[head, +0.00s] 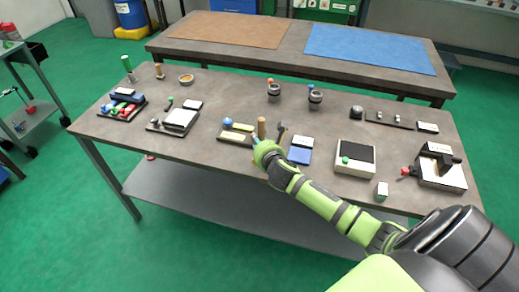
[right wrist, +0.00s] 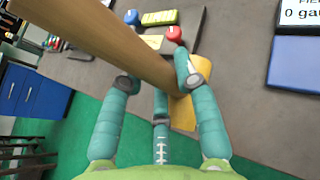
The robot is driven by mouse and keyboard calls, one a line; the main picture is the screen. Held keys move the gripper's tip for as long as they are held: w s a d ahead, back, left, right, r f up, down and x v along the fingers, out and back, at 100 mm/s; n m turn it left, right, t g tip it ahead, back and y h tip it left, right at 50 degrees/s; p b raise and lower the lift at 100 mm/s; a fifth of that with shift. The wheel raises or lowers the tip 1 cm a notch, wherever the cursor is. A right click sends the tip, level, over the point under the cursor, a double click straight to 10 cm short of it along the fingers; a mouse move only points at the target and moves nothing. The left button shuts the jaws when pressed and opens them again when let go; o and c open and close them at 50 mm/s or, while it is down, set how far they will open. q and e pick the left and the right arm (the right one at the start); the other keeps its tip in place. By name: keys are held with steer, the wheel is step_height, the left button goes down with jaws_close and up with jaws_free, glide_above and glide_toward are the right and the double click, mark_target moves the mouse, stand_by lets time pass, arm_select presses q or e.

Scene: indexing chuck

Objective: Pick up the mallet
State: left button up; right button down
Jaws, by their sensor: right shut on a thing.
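The mallet's wooden handle (right wrist: 115,42) crosses the right wrist view from the upper left to between my fingers. In the head view the handle (head: 261,127) stands upright just above my right gripper (head: 263,150), at the front middle of the workbench. My right gripper, also in the right wrist view (right wrist: 160,85), is shut on the mallet, with a finger on each side. A yellow-orange piece (right wrist: 183,112) shows below the handle; I cannot tell whether it is the mallet's head. My left gripper is not in view.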

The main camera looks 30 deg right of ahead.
steer(key=s+d+r+b, duration=0.1)
steer(key=s+d+r, duration=0.5)
steer(key=d, duration=0.4)
steer(key=shift+r, duration=0.85)
steer(key=shift+w, duration=0.1)
steer(key=c, duration=1.6)
jaws_free()
jaws_close()
